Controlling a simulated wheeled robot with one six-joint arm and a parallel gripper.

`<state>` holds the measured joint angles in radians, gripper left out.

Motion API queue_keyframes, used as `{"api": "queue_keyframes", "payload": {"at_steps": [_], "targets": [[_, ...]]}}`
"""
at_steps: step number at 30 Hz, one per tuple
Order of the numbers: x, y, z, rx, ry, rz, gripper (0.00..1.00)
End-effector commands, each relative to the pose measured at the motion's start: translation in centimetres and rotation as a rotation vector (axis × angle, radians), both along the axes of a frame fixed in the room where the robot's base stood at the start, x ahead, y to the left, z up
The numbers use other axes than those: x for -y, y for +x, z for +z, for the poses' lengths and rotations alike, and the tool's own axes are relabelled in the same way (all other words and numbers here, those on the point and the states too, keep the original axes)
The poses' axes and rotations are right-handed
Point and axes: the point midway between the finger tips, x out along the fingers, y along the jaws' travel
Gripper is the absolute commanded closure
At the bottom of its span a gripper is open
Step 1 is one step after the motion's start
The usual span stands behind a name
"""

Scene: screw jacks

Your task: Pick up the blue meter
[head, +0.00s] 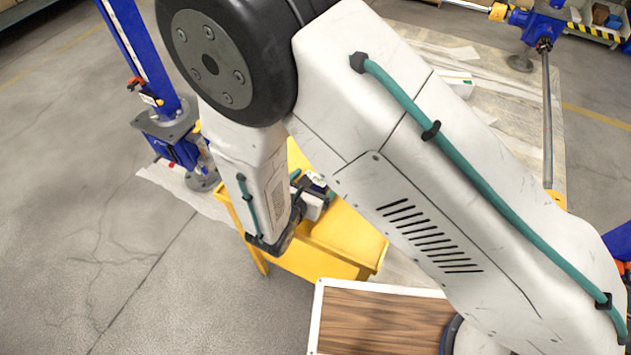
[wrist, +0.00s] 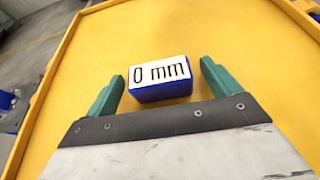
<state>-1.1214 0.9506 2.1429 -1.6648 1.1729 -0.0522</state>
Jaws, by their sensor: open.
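The blue meter (wrist: 160,88) is a small blue block with a white face that reads "0 mm". In the wrist view it lies on the yellow tray surface (wrist: 120,55). My gripper (wrist: 161,78) is open, with one green finger on each side of the meter. Small gaps show between the fingers and the block, so they look apart from it. In the head view my arm reaches down over the yellow cart (head: 345,240).
The yellow tray has a raised rim (wrist: 55,65). A blue screw jack (head: 177,135) stands left of the cart, and another blue jack (head: 535,25) stands at the back right. A white-edged wooden panel (head: 375,318) is in front. Grey floor at left is clear.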

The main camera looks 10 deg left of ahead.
Motion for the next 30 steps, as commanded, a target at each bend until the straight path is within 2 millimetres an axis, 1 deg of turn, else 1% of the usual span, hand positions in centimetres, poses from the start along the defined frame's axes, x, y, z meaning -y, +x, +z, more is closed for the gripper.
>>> {"api": "queue_keyframes", "payload": {"at_steps": [5,8,9,11,19,23,26,30], "targets": [[0.0,0.0,0.0,0.000,0.000,0.000,0.11],[0.0,0.0,0.0,0.000,0.000,0.000,0.36],[0.0,0.0,0.0,0.000,0.000,0.000,0.47],[0.0,0.0,0.0,0.000,0.000,0.000,0.64],[0.0,0.0,0.1,0.000,0.000,0.000,0.64],[0.0,0.0,0.4,0.000,0.001,0.000,0.64],[0.0,0.0,1.2,0.001,0.002,-0.001,0.64],[-0.1,0.0,2.7,0.002,0.004,-0.001,0.64]]}}
